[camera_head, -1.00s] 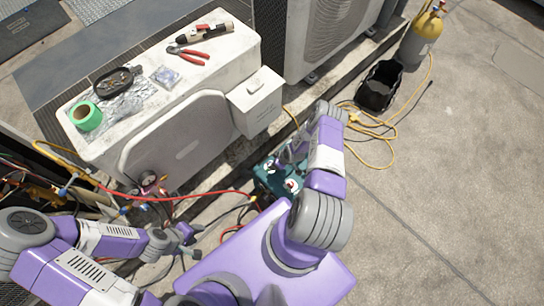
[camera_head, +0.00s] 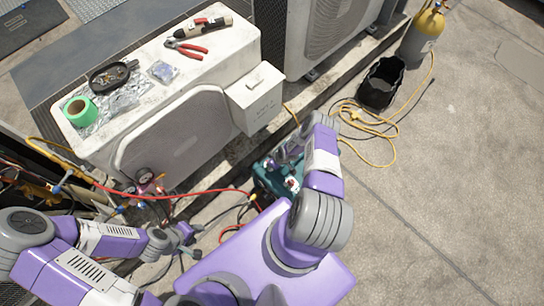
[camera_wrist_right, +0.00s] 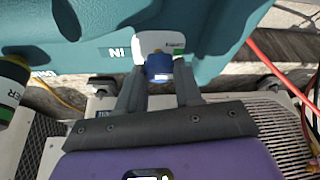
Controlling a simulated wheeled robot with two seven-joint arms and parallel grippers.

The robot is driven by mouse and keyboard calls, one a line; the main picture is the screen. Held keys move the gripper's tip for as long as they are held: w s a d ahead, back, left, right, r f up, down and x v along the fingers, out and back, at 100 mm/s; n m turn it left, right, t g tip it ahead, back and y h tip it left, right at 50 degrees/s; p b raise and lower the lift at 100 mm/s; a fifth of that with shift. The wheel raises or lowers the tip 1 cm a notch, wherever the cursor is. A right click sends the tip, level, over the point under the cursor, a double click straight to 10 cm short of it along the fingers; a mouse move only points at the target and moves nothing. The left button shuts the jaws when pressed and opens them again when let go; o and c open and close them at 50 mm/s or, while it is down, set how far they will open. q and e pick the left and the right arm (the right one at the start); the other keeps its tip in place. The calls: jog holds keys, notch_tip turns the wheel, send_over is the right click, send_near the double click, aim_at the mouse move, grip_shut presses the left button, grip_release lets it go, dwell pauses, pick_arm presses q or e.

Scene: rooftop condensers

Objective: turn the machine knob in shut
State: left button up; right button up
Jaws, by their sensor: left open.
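The teal machine (camera_head: 265,180) stands on the ground beside the concrete ledge, partly hidden by my right arm. In the right wrist view its teal body (camera_wrist_right: 60,50) fills the top, with the letters IN beside a blue knob (camera_wrist_right: 160,67) on a white patch. My right gripper (camera_wrist_right: 160,78) has its two fingers on either side of the blue knob, tips close to its sides. I cannot tell whether they touch it. The right fingertips are hard to make out in the head view. My left gripper (camera_head: 190,242) is open and empty, low at the left, away from the machine.
A white condenser unit (camera_head: 180,135) carries green tape (camera_head: 80,110), pliers (camera_head: 187,48) and a tray (camera_head: 112,77). A red hose (camera_head: 190,190) runs toward the machine. A black bin (camera_head: 380,83), yellow cord (camera_head: 375,125) and yellow-topped cylinder (camera_head: 425,35) stand right. The right-hand floor is clear.

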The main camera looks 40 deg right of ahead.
jog(key=c, duration=0.4)
jog(key=m+h, duration=0.1)
jog(key=m, duration=0.2)
jog(key=shift+a+m+p, duration=0.15)
jog(key=shift+m+p, duration=0.15)
jog(key=shift+p, duration=0.05)
jog(key=m+h, duration=0.1)
jog(key=m, duration=0.1)
jog(key=shift+w+a+m+h, duration=0.1)
jog(key=shift+m+h, duration=0.2)
jog(key=m+b, duration=0.1)
jog(key=m, duration=0.1)
jog(key=shift+m+h, duration=0.4)
jog(key=m+g+h+b, duration=0.1)
jog(key=m+b, duration=0.1)
jog(key=m, duration=0.1)
jog(key=shift+w+a+f+m, duration=0.1)
jog(key=shift+m, duration=0.2)
jog(key=shift+w+m+g+h+b, duration=0.1)
jog(key=shift+m+g+h+b, duration=0.25)
jog(key=shift+m+b, duration=0.75)
jog(key=shift+m+g+h+b, duration=0.25)
jog(key=shift+m+g+b, duration=0.2)
jog(key=shift+m+b, duration=0.6)
jog(key=shift+m, duration=0.35)
